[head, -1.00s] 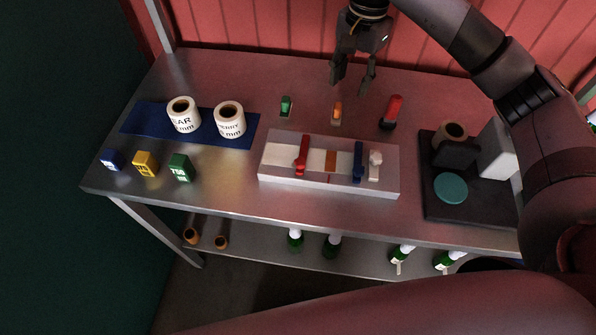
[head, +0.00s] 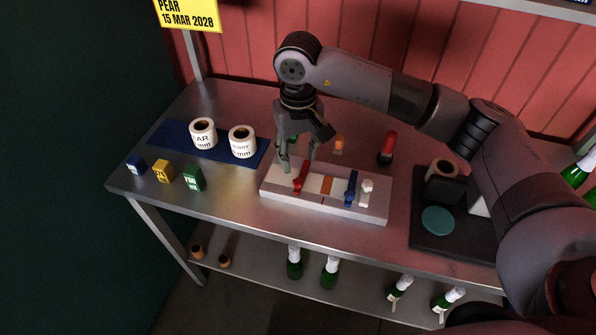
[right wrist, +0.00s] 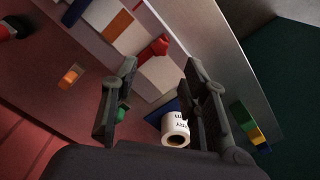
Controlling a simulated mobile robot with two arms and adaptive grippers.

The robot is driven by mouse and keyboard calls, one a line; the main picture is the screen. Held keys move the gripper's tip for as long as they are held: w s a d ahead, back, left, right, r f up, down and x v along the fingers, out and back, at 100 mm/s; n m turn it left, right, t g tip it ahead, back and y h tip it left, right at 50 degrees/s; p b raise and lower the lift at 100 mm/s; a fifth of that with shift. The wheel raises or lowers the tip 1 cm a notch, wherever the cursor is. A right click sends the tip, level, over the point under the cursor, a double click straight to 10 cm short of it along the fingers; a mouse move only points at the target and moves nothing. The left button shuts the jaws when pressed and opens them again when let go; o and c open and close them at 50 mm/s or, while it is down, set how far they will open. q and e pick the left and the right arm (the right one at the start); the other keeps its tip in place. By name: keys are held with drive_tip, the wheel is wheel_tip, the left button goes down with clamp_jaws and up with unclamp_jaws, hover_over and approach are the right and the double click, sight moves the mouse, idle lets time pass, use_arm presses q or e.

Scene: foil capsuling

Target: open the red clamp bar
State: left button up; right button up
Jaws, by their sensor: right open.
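The red clamp bar (head: 301,179) lies across the left part of a pale block fixture (head: 325,205) on the steel table. It also shows in the right wrist view (right wrist: 154,48), above and between my fingers. My right gripper (head: 299,170) is open and points down at the left end of the fixture, close to the red bar. In the right wrist view its two fingers (right wrist: 160,80) are spread apart with nothing between them. The fingers partly hide the bar's far side in the head view. I cannot tell whether they touch it. My left gripper is not in view.
On the fixture sit an orange block (head: 327,185), a blue bar (head: 351,188) and a white piece (head: 366,192). Two label rolls (head: 203,133) stand on a blue mat to the left. A red-handled item (head: 388,148) stands behind. A dark tray (head: 425,253) lies to the right.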

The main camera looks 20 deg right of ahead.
sight(298, 181)
wheel_tip(298, 181, down, 6)
drive_tip(key=shift+f+p, duration=0.2)
drive_tip(key=shift+p, duration=0.65)
drive_tip(key=shift+f, duration=0.85)
drive_tip(key=c, duration=0.5)
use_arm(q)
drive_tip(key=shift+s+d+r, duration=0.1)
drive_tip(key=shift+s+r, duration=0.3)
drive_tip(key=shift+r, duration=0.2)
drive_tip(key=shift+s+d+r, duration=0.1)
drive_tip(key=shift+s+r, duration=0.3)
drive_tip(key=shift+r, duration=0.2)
use_arm(e)
clamp_jaws()
